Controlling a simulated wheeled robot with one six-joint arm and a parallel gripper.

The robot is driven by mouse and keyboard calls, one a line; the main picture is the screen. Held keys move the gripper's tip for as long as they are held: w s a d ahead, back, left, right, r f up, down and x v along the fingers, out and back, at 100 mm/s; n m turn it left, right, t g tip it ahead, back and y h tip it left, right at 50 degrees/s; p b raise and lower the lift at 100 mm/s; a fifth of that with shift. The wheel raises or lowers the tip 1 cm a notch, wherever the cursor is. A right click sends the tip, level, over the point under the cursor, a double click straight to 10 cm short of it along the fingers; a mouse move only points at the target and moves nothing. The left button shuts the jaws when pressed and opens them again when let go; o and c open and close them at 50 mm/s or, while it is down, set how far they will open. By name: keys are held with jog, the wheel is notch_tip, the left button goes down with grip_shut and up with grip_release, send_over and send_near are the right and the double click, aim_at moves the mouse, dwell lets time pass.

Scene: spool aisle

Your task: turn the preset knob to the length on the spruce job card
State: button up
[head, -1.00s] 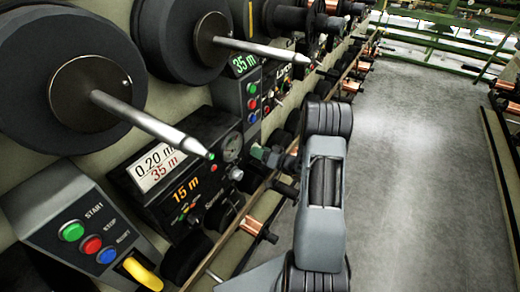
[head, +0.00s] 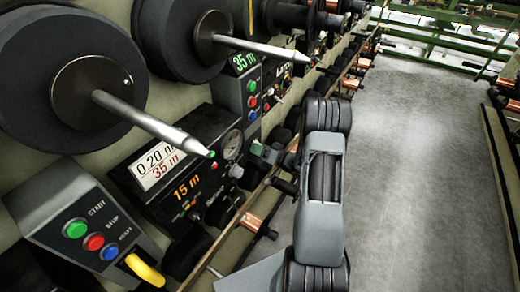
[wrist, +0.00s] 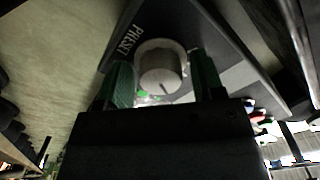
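The pale round preset knob (wrist: 160,66) sits on a dark panel marked PRESET in the wrist view. My gripper (wrist: 164,84) has its two green fingers on either side of the knob, open; I cannot tell whether either finger touches it. In the head view my gripper (head: 262,154) is in front of the dark control box (head: 150,205), to the right of its round gauge. A job card (head: 158,166) on that box reads 0.20 mm and, in red, 35 m. Under it an orange display (head: 187,187) reads 15 m.
A panel with green, red and blue buttons and a yellow handle (head: 145,270) is at the lower left. Large dark spools (head: 60,75) with protruding metal spindles stand above. The grey aisle floor (head: 415,180) is clear at right.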

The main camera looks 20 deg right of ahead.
jog(key=shift+o, duration=0.5)
jog(key=v, duration=1.3)
jog(key=shift+s+d, duration=0.2)
jog(key=shift+s, duration=0.15)
